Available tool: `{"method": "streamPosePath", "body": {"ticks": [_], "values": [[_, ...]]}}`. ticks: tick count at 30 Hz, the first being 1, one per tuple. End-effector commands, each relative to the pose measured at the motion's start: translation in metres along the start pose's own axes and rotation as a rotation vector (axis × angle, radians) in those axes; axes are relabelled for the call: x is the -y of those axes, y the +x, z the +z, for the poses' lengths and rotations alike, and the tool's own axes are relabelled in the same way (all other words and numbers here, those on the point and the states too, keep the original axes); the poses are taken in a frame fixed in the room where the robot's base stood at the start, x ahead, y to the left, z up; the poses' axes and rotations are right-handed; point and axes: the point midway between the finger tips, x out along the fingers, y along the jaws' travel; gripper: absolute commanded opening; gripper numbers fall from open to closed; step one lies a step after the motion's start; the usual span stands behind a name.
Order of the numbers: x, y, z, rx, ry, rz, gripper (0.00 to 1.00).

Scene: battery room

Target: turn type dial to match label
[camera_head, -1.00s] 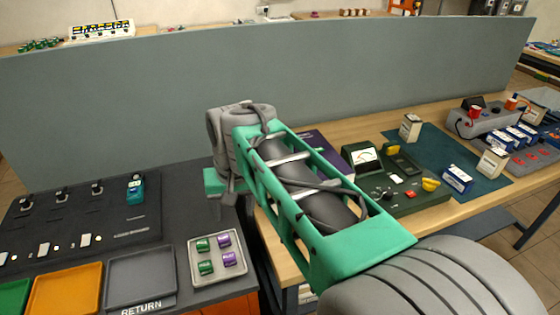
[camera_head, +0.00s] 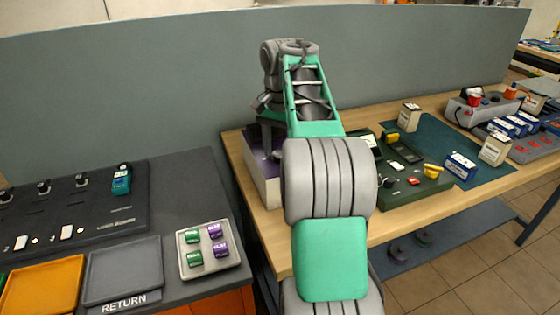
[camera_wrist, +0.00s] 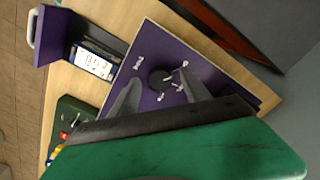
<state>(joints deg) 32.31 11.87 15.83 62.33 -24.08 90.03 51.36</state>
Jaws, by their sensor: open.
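In the wrist view, a purple panel (camera_wrist: 150,48) carries a round dark dial (camera_wrist: 157,84) with white markings around it. The marking text is too small to read surely. A white label-like block (camera_wrist: 91,63) with dark characters sits in a purple holder beside the panel. My gripper (camera_wrist: 160,79) is open, with its two grey fingers spread on either side of the dial. I cannot tell whether they touch it. In the head view, the purple-topped box (camera_head: 260,169) stands at the left end of the wooden table, partly hidden by my arm.
A teal mat (camera_head: 436,146) with boxes and batteries lies beyond. A dark bench with a battery tray (camera_head: 232,258) is on the left. A grey partition (camera_head: 150,80) stands behind.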

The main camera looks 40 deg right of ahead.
Motion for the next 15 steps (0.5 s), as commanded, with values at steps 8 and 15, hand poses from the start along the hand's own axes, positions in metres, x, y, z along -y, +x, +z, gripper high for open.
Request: {"method": "streamPosePath", "body": {"ticks": [8,15], "values": [[0.0002,0.0019,0.0000,-0.001,-0.001,-0.001,0.55],[0.0004,0.0021,0.0001,-0.001,-0.001,-0.001,0.36]]}}
